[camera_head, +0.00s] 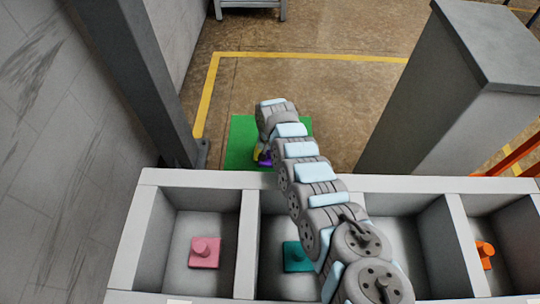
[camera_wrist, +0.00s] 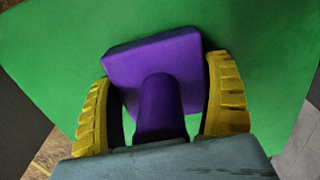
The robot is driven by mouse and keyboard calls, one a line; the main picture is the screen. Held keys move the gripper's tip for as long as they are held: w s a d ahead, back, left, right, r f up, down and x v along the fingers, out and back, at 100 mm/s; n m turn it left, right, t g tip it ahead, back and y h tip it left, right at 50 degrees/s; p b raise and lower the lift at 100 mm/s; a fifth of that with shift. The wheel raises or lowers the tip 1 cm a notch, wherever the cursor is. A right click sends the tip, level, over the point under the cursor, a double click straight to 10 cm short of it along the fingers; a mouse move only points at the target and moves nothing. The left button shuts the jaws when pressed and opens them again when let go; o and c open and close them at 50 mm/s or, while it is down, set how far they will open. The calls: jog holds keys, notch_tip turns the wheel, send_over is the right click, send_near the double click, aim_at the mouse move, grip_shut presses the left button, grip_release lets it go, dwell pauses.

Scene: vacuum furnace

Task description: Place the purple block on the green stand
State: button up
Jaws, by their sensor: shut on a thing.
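The purple block (camera_wrist: 155,68), a square plate with a round knob, is between the two yellow fingers of my gripper (camera_wrist: 165,110) in the wrist view. The fingers are closed on it from both sides. The green stand (camera_wrist: 50,50) fills most of the view behind the block. In the head view the green stand (camera_head: 240,145) is beyond the grey bin row. My gripper (camera_head: 262,154) is over it with a bit of the purple block (camera_head: 265,160) showing, mostly hidden by my arm. I cannot tell whether the block touches the stand.
The grey bin row (camera_head: 160,178) spans the front, with a pink block (camera_head: 204,252), a teal block (camera_head: 296,257) and an orange block (camera_head: 485,254) in separate compartments. A grey pillar (camera_head: 440,110) stands at right and a dark post (camera_head: 145,80) at left. Floor beyond the stand is clear.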

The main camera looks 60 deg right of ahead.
jog(key=shift+w+d+r, duration=0.15)
jog(key=o, duration=1.1)
jog(key=shift+c, duration=0.2)
notch_tip(320, 180, up, 4)
jog(key=shift+p, duration=1.25)
jog(key=shift+r+p, duration=1.2)
jog(key=shift+r, duration=2.7)
